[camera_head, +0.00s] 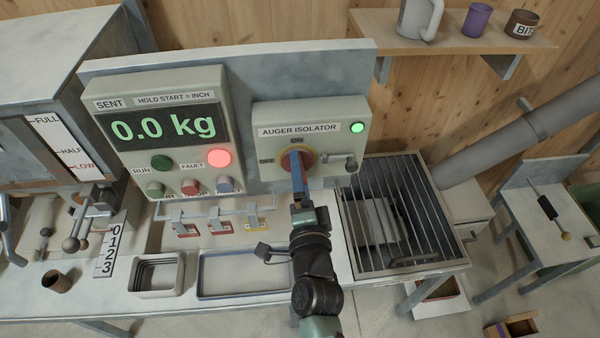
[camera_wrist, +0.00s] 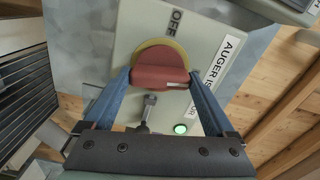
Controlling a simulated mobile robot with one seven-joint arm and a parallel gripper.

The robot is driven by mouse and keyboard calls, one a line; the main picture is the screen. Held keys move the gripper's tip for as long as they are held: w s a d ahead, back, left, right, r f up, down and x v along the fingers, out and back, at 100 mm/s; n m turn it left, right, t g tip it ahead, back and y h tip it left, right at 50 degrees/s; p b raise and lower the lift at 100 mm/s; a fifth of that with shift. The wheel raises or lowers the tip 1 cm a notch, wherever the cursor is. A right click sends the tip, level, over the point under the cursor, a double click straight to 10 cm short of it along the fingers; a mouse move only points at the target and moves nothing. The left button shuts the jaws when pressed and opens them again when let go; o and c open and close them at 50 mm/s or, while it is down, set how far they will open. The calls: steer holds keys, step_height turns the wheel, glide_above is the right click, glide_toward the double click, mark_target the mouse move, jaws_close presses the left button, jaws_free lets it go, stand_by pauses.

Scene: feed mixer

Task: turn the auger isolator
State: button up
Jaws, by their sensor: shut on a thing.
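The auger isolator (camera_head: 318,150) is a pale box with a red rotary handle on a yellow disc, marked ON above and OFF at left. My gripper (camera_head: 297,163) reaches it from below in the head view and hides much of the handle. In the wrist view the red handle (camera_wrist: 160,78) lies between the two blue fingers of my gripper (camera_wrist: 159,82), which is shut on it. The handle lies across the wrist picture, with a small pale mark towards its right end. That looks like the ON line. A green lamp (camera_head: 357,127) glows on the box.
A grey latch (camera_head: 343,162) sits right of the handle. The weighing panel (camera_head: 165,130) at left shows 0.0 kg with a red fault lamp lit. Tags (camera_head: 220,222) hang from a rail below. A barred hopper (camera_head: 395,220) stands at right.

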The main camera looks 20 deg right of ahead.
steer(key=shift+m, duration=1.1)
steer(key=o, duration=1.1)
steer(key=shift+c, duration=0.2)
steer(key=shift+s, duration=0.15)
steer(key=b+v, duration=0.3)
steer(key=v, duration=0.9)
steer(key=shift+s, duration=0.35)
steer(key=shift+a, duration=0.15)
